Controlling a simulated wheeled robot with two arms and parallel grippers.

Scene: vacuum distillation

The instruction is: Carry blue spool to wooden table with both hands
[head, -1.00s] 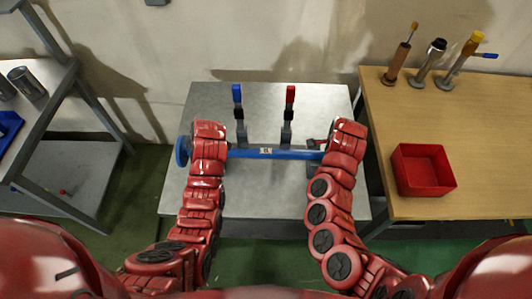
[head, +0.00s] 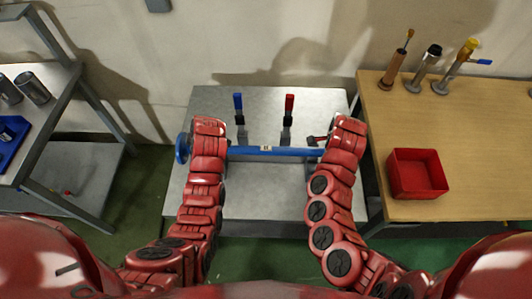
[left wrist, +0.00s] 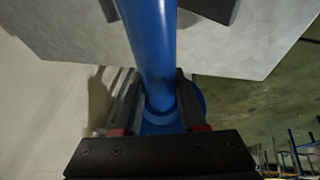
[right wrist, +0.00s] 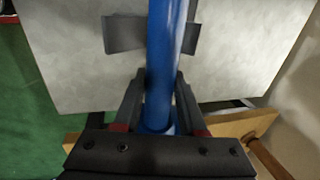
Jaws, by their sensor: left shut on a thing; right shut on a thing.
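The blue spool (head: 275,151) is a long blue bar with a round flange (head: 182,149) at its left end. It lies level across the grey metal table in the head view, held at both ends. My left gripper (left wrist: 155,88) is shut around the bar near its left flange. My right gripper (right wrist: 160,88) is shut around the bar near its right end, where the flange is mostly hidden. In the head view my wrists cover both jaws. The wooden table (head: 480,135) stands to the right. I cannot tell whether the bar is clear of the supports below it.
The grey metal table (head: 262,195) carries two upright clamps, one blue-handled (head: 239,105) and one red-handled (head: 289,105), behind the bar. The wooden table holds a red bin (head: 418,174) and several tools at its back. A metal shelf (head: 75,190) stands left.

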